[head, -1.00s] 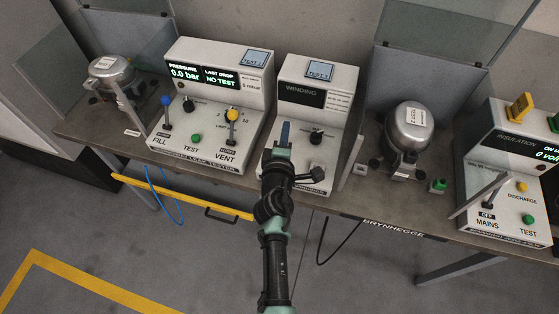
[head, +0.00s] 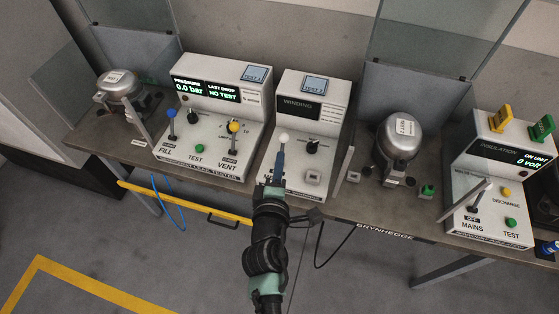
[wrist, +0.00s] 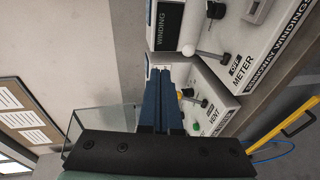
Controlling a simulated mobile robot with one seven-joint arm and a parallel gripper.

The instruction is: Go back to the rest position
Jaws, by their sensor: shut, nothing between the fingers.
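My gripper (head: 281,153) is shut and empty, its blue fingers pressed together. In the head view it points at the front of the white winding tester (head: 312,92), over the bench's front edge. A white-knobbed lever (head: 285,138) on the tester stands just beyond the fingertips in the picture; I cannot tell the exact gap. In the wrist view the closed fingers (wrist: 165,80) point along the testers, with the white knob (wrist: 188,50) to their upper right. My forearm hides part of the bench's front edge.
The leak tester (head: 215,110) stands left, the insulation tester (head: 500,165) right. Metal compressors stand at the left (head: 117,82) and right (head: 398,138), with glass guards around. A yellow rail (head: 185,203) runs along the bench front. The floor before the bench is clear.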

